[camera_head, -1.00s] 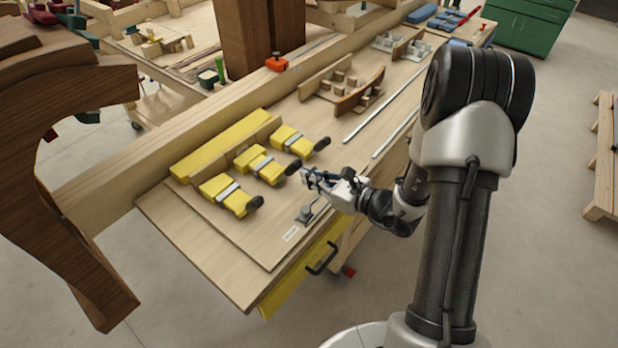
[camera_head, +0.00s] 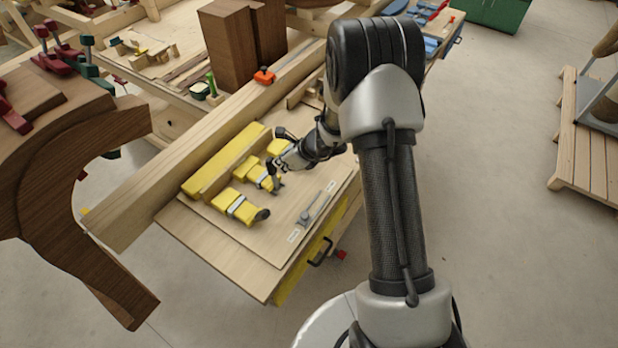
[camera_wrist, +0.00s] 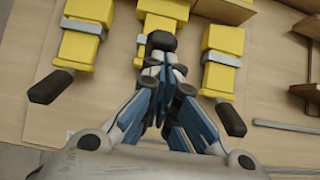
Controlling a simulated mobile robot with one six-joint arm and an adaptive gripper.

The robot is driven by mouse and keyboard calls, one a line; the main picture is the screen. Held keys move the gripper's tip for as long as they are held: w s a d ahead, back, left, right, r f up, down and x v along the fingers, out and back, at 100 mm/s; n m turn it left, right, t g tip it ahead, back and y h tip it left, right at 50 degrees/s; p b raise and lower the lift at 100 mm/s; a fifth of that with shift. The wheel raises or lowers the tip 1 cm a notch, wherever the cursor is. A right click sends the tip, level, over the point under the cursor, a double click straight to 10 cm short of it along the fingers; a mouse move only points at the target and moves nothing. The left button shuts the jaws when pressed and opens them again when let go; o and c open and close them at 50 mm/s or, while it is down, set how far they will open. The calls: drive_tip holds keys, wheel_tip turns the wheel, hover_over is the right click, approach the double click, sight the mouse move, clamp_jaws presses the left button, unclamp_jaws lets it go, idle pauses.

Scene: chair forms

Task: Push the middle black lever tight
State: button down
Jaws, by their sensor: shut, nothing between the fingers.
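Three yellow clamps with grey bands and black levers lie in a row on the wooden board. The middle clamp (camera_head: 258,172) shows in the head view, partly behind my gripper. In the wrist view the middle black lever (camera_wrist: 160,41) sits straight ahead, with its yellow body (camera_wrist: 162,22) beyond it. My gripper (camera_wrist: 166,62) is shut and empty, its blue-grey fingertips at the near end of that lever; I cannot tell whether they touch. My gripper also shows in the head view (camera_head: 272,168).
The left clamp (camera_head: 236,206) and the right clamp (camera_head: 281,146) flank the middle one closely. A long yellow block (camera_head: 222,160) runs behind them. A small metal latch (camera_head: 307,215) lies on the board's near side. A large brown curved form (camera_head: 75,150) stands at left.

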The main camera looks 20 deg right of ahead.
sight(272, 158)
drive_tip(key=w+p, duration=0.1)
drive_tip(key=w+a+p, duration=0.1)
drive_tip(key=w+a+g+p, duration=0.1)
drive_tip(key=shift+a+r+h+p, duration=0.15)
drive_tip(key=shift+r+h+p, duration=0.15)
drive_tip(key=shift+p, duration=0.1)
drive_tip(key=shift+w+a+f+p, duration=0.3)
drive_tip(key=shift+w+a, duration=0.35)
drive_tip(key=shift+w, duration=0.2)
drive_tip(key=shift+w+a+f+p, duration=0.25)
drive_tip(key=shift+w+a, duration=0.35)
drive_tip(key=shift+w, duration=0.25)
